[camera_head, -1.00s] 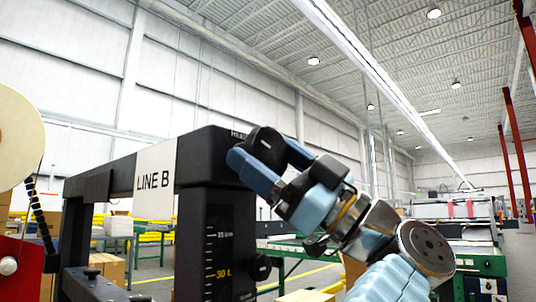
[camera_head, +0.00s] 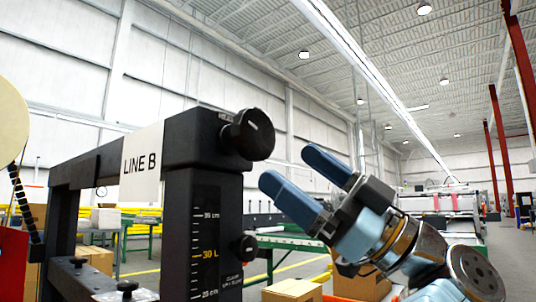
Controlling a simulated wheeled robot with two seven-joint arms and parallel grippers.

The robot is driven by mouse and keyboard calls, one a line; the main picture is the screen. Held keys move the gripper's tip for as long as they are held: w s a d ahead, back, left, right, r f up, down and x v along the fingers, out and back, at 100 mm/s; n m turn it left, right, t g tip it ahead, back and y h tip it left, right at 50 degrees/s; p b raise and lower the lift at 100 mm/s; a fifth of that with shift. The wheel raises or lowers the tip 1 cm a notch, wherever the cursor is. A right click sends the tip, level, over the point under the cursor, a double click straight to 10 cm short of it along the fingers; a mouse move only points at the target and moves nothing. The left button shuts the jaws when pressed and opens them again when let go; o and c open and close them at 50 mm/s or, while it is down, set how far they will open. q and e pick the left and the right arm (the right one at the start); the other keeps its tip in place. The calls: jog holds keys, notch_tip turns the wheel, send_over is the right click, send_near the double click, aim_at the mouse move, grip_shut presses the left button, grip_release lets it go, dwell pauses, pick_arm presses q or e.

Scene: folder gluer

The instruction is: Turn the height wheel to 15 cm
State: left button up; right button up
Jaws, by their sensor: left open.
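The height wheel (camera_head: 248,135) is a black lobed knob at the top of the black column, under a partly hidden label. My left gripper (camera_head: 290,167) has blue fingers spread apart with nothing between them. It is to the right of the wheel and slightly lower in the picture, apart from it. My right gripper is not in view.
A smaller black knob (camera_head: 245,246) sticks out lower on the column. A beam with a LINE B sign (camera_head: 142,165) runs left from the column top. A cream reel (camera_head: 10,122) is at the left edge. Cardboard boxes (camera_head: 292,291) and green conveyors stand behind.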

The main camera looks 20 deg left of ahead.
pick_arm(q)
jog(key=v, duration=0.5)
jog(key=shift+d+f, duration=0.2)
jog(key=shift+d, duration=0.1)
jog(key=m+t+h+p, duration=0.3)
jog(key=m+t, duration=1.3)
jog(key=m, duration=0.1)
send_near(260, 144)
jog(key=p+x, duration=0.3)
jog(key=x, duration=0.8)
jog(key=shift+a+r, duration=0.15)
jog(key=shift+r, duration=0.05)
